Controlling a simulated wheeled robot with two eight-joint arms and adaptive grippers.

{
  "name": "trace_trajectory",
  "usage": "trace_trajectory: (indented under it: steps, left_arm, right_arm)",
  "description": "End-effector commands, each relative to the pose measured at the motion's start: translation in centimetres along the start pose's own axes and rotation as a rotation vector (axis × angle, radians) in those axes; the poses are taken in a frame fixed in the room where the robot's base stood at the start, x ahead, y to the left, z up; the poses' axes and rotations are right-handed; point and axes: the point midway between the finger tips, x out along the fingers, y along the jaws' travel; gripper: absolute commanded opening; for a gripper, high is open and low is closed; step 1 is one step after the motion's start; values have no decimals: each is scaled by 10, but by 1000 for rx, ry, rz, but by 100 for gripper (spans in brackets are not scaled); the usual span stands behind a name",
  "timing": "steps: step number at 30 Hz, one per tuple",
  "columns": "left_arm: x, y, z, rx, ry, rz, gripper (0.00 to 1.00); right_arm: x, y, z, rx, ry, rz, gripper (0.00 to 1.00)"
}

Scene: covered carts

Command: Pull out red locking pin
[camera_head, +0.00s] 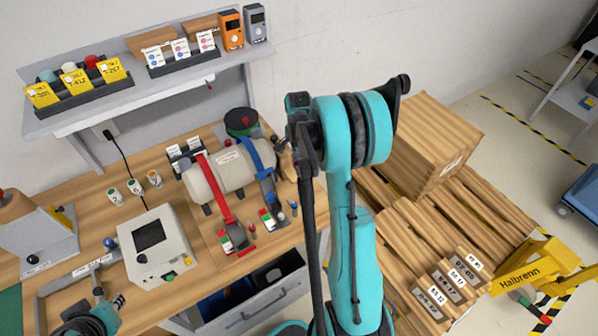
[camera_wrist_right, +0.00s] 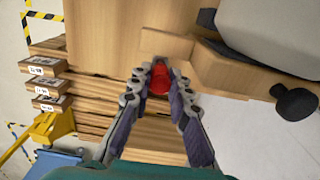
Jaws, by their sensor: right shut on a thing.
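The red locking pin (camera_wrist_right: 159,79) shows in the right wrist view as a rounded red piece between the fingertips of my right gripper (camera_wrist_right: 160,72). The fingers are closed on it from both sides. They hide part of it, and I cannot tell whether it is still seated in anything. In the head view my right arm stands in the middle, and its fingers are hidden or too small to make out beside the tank. My left gripper (camera_head: 97,293) is at the lower left, over the bench near the grey box. Its fingers are too unclear to tell open from shut.
A pale tank (camera_head: 228,172) with red and blue straps lies on the bench. A grey box with a dark screen (camera_head: 150,236) stands left of it. A large wooden crate (camera_head: 433,140) rests on pallets to the right. A yellow Halbrenn jack (camera_head: 530,275) stands at far right.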

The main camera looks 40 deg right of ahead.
Motion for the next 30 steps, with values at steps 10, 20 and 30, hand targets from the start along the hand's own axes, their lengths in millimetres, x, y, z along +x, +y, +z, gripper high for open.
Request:
trace_trajectory:
  steps: [10,20,30]
  left_arm:
    - [-8,0,-6,0,0,0,21]
    - [-15,0,-11,0,0,0,21]
    - [-17,0,-12,0,0,0,21]
  right_arm:
    - [-15,0,0,0,0,0,0]
    - [-28,0,0,0,0,0,0]
    - [-34,0,0,0,0,0,0]
